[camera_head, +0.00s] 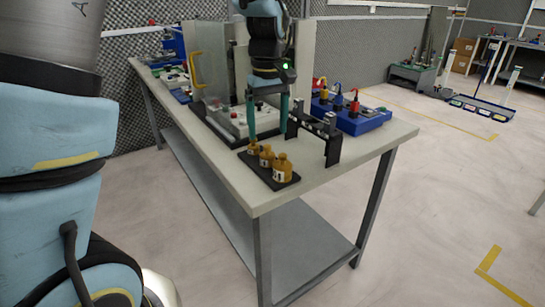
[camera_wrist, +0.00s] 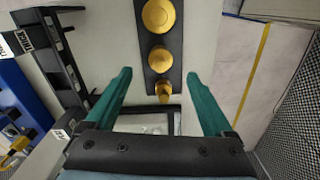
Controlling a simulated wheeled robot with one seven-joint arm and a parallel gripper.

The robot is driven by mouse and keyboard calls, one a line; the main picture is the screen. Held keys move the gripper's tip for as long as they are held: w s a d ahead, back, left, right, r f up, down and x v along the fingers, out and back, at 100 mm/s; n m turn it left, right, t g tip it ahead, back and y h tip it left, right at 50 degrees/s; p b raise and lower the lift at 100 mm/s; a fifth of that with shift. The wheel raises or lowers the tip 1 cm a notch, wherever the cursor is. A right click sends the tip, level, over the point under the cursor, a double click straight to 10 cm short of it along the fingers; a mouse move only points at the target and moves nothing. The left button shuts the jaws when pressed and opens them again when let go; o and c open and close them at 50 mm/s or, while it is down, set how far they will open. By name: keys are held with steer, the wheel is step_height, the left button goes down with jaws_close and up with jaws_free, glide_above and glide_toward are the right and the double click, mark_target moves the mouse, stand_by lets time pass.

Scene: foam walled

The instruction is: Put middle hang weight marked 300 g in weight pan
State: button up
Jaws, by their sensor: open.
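Three brass hang weights of differing size stand in a row on a black tray (camera_head: 262,172) near the table's front corner. The middle weight (camera_head: 266,155) stands between the smaller one and the largest. In the wrist view the middle weight (camera_wrist: 160,60) shows from above. The markings are too small to read. My gripper (camera_head: 267,134) points down above the tray, empty. In the wrist view my gripper (camera_wrist: 158,73) is open, its two green fingers apart on either side of the row and not touching it. I cannot make out the weight pan.
The largest weight (camera_head: 282,168) and the smallest (camera_head: 252,147) flank the middle one. A black stand (camera_head: 331,142) rises right of the tray. A blue box (camera_head: 365,122) with coloured plugs lies behind it. The table's right front corner is clear.

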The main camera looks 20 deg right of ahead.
mark_target(267, 146)
step_height(267, 146, down, 7)
steer(key=shift+w+f+p, duration=0.1)
steer(key=shift+f+p, duration=0.05)
steer(key=shift+p, duration=0.65)
steer(key=shift+c, duration=0.2)
jaws_close()
